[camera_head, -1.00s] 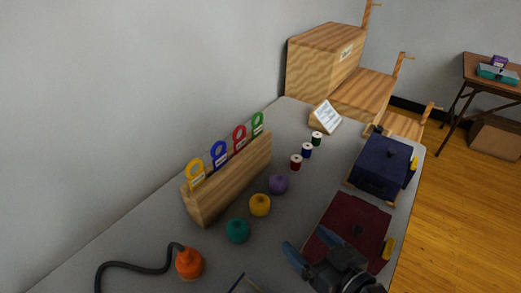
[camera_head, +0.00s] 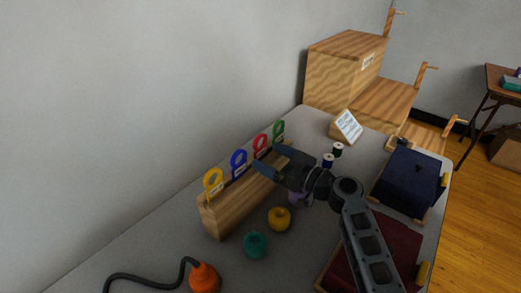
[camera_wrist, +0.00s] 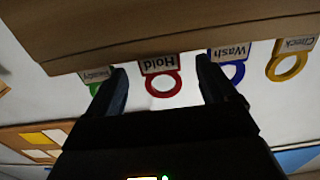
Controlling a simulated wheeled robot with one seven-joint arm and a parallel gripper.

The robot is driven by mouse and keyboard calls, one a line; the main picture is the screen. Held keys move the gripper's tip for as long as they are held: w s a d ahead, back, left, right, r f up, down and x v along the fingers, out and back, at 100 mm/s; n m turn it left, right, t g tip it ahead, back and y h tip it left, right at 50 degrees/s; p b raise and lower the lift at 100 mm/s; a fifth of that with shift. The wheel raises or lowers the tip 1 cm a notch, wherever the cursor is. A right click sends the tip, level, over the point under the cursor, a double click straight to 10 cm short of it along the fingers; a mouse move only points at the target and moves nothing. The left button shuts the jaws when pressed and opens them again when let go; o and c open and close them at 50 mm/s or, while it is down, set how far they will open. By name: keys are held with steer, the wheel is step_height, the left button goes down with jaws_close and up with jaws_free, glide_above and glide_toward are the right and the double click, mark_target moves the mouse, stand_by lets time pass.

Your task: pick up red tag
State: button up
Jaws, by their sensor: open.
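The red tag (camera_head: 260,145) stands in the wooden block (camera_head: 222,218), between the blue tag (camera_head: 239,164) and the green tag (camera_head: 278,131). In the wrist view the red tag (camera_wrist: 162,83) reads "Hold" and shows between the two fingers of my gripper (camera_wrist: 162,85), with space on both sides. In the head view my gripper (camera_head: 264,158) is open beside the block, its fingers pointing toward the red tag. I cannot tell how far the fingertips are from it. The yellow tag (camera_head: 213,183) stands at the block's near end.
A yellow yarn ball (camera_head: 279,219), a teal yarn ball (camera_head: 255,245) and an orange object with a black cord (camera_head: 204,278) lie in front of the block. Thread spools (camera_head: 337,150) stand behind my gripper. A dark red box (camera_head: 398,240) and a blue box (camera_head: 409,180) are on the right.

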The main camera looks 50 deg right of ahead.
mark_target(261, 151)
steer(key=w, duration=0.1)
steer(key=w+p, duration=0.1)
steer(key=w, duration=0.1)
steer(key=w+p, duration=0.1)
steer(key=w, duration=0.1)
steer(key=shift+w+r, duration=0.15)
steer(key=shift+r, duration=0.1)
steer(key=shift+w+f, duration=0.15)
steer(key=shift+w, duration=0.2)
steer(key=c, duration=1)
